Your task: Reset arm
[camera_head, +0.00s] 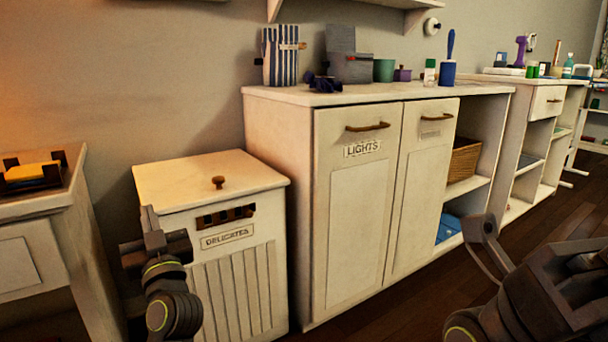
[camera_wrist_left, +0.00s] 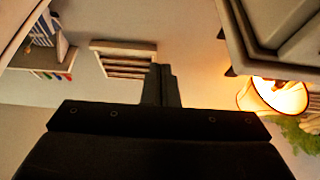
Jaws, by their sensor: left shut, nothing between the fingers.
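My left gripper (camera_head: 149,222) stands raised in front of the white DELICATES hamper (camera_head: 238,262), at its left front. It is shut and holds nothing. In the left wrist view its fingers (camera_wrist_left: 167,82) are together, pointing up in the picture. My right arm (camera_head: 540,295) fills the lower right of the head view. Whether its gripper is open or shut does not show.
A white cabinet (camera_head: 340,245) labelled LIGHTS stands right of the hamper, with pots and bottles on top. A wicker basket (camera_head: 464,160) sits on its open shelf. A white side table (camera_head: 35,205) stands at the left. Wooden floor (camera_head: 548,212) shows at the right.

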